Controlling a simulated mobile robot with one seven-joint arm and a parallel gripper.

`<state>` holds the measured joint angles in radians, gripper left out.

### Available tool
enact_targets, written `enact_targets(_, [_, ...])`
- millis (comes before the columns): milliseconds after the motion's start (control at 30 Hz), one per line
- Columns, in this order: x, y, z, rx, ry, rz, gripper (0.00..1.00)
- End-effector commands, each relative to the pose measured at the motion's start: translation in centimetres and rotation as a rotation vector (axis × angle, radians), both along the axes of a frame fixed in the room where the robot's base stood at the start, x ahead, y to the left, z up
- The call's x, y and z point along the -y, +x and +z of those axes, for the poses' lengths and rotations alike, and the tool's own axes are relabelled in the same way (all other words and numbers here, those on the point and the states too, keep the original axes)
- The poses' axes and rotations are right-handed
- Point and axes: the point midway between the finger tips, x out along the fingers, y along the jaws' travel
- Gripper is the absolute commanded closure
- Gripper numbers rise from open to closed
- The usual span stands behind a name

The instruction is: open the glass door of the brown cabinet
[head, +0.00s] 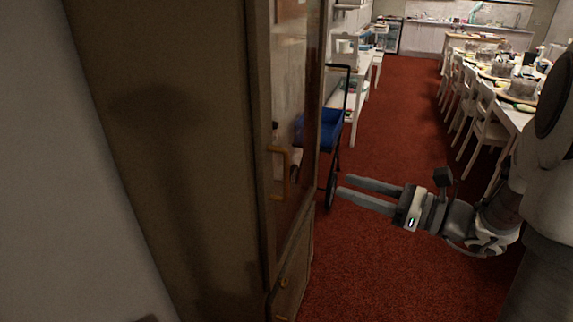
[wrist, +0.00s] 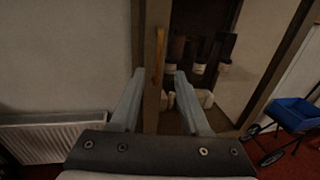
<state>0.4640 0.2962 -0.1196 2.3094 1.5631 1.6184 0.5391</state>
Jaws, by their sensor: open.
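The brown cabinet (head: 170,150) stands tall at the left of the head view. Its glass door (head: 298,90) has a brown frame and looks shut. A light-brown upright handle (head: 287,172) sits on the door's left frame. In the wrist view the handle (wrist: 158,62) stands ahead, lined up between the fingers. Bottles or jars show behind the glass (wrist: 240,85). My gripper (head: 342,187) is open and empty, right of the door in the head view, its fingers pointing left. It also shows in the wrist view (wrist: 160,74). The fingers look apart from the handle; the exact gap is unclear.
A blue cart (head: 322,130) with black wheels stands just behind the door's right edge. White chairs (head: 487,130) line a long table at the right. Red carpet (head: 400,110) is free between them. A white radiator (wrist: 40,140) is at the left of the wrist view.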

Motion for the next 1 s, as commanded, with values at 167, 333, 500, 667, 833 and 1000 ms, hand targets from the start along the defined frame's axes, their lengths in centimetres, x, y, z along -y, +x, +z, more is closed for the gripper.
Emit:
enact_targets(167, [-3.5, 1.9, 0.0, 0.000, -0.001, 0.008, 0.54])
enact_targets(333, [-6.8, 3.8, 0.0, 0.000, -0.001, 0.009, 0.54])
enact_targets(500, [-9.7, 5.7, 0.0, 0.001, -0.002, 0.007, 0.54])
enact_targets(667, [-11.7, 7.0, 0.0, 0.001, -0.003, 0.005, 0.54])
enact_targets(833, [-12.8, 7.6, 0.0, 0.001, -0.003, 0.003, 0.54])
enact_targets(1000, [-13.0, 7.8, 0.0, 0.001, -0.003, 0.002, 0.54])
